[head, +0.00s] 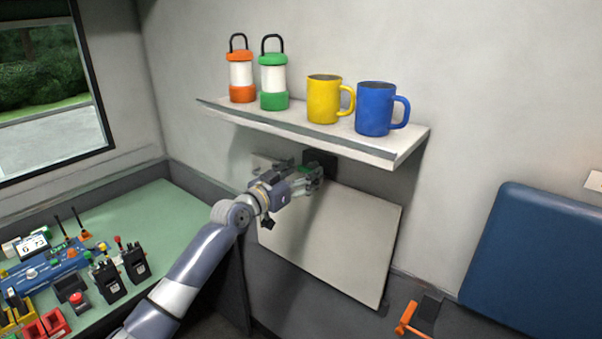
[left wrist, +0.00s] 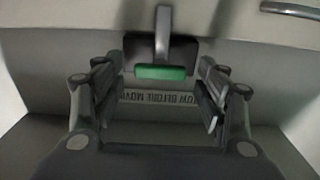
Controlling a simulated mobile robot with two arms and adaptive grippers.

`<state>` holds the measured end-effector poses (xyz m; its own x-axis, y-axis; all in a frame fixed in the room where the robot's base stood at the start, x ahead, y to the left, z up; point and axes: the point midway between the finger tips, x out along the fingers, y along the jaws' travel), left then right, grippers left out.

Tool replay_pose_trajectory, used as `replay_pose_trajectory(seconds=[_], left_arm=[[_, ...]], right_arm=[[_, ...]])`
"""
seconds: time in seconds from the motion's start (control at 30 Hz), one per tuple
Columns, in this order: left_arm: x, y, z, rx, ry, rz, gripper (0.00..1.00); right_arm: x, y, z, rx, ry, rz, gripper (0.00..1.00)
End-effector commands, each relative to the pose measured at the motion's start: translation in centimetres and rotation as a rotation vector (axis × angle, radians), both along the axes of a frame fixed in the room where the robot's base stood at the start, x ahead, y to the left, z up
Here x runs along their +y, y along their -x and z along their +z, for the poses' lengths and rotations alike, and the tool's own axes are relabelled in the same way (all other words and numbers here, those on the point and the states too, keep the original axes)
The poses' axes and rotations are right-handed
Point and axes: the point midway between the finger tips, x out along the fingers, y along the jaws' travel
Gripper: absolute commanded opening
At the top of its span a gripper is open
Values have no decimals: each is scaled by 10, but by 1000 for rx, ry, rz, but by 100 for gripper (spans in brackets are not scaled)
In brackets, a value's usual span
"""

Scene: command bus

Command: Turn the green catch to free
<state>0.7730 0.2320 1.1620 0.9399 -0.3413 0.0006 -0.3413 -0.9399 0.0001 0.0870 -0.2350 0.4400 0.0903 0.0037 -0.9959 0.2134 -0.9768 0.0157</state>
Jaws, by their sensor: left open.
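The green catch (left wrist: 162,72) shows in the left wrist view as a green bar at the end of a grey stem, in front of a dark plate (left wrist: 190,54). In the head view a little of its green (head: 306,170) shows beside my gripper, under the shelf. My left gripper (head: 318,178) is open at the catch. In the left wrist view its two fingers (left wrist: 160,88) stand to the left and right of the green bar, apart from it. My right gripper is in neither view.
A shelf (head: 400,153) above my gripper bears an orange lantern (head: 241,75), a green lantern (head: 273,80), a yellow mug (head: 323,100) and a blue mug (head: 374,110). A pale panel (head: 335,240) hangs below. A green desk (head: 165,215) with radios is at left.

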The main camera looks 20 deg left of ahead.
Motion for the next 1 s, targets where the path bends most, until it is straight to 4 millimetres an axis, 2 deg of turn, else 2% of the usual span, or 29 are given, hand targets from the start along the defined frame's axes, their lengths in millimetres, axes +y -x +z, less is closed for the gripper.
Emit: replay_pose_trajectory(seconds=[0.13, 0.33, 0.67, 1.0], left_arm=[[0, 0, 0, 0, 0, 0, 67], [0, 0, 0, 1, 0, 0, 23], [0, 0, 0, 9, 22, 0, 23], [0, 0, -1, 77, 206, 0, 23]], right_arm=[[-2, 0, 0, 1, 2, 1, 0], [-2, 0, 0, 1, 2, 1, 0], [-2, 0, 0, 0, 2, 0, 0], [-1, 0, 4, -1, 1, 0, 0]])
